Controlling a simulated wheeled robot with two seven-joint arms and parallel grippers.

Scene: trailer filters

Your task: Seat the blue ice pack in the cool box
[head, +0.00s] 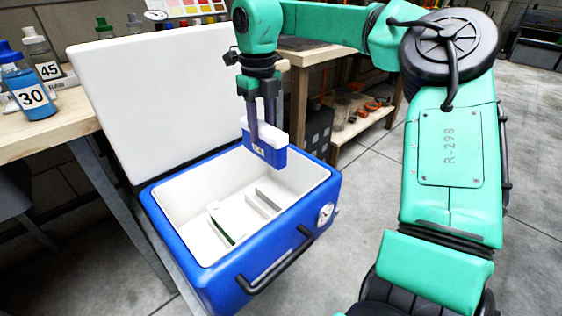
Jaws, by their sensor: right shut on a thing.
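The blue ice pack (265,153) has a white top and a small white label. My right gripper (265,133) is shut on it from above and holds it roughly upright over the back right part of the cool box. The cool box (197,270) is blue with a white inside, and its white lid (150,95) stands open at the back left. Low white dividers (262,203) form narrow slots on its floor. The pack appears above the rim, apart from the floor. A thin dark green and white piece (222,225) sits in the box near the slots. My left gripper is not in view.
A wooden bench (75,115) at the left bears bottles, including a blue one marked 30 (30,88) and one marked 45 (44,58). A black handle (275,262) and a round gauge (325,214) are on the box's outside. Another bench (315,56) stands behind.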

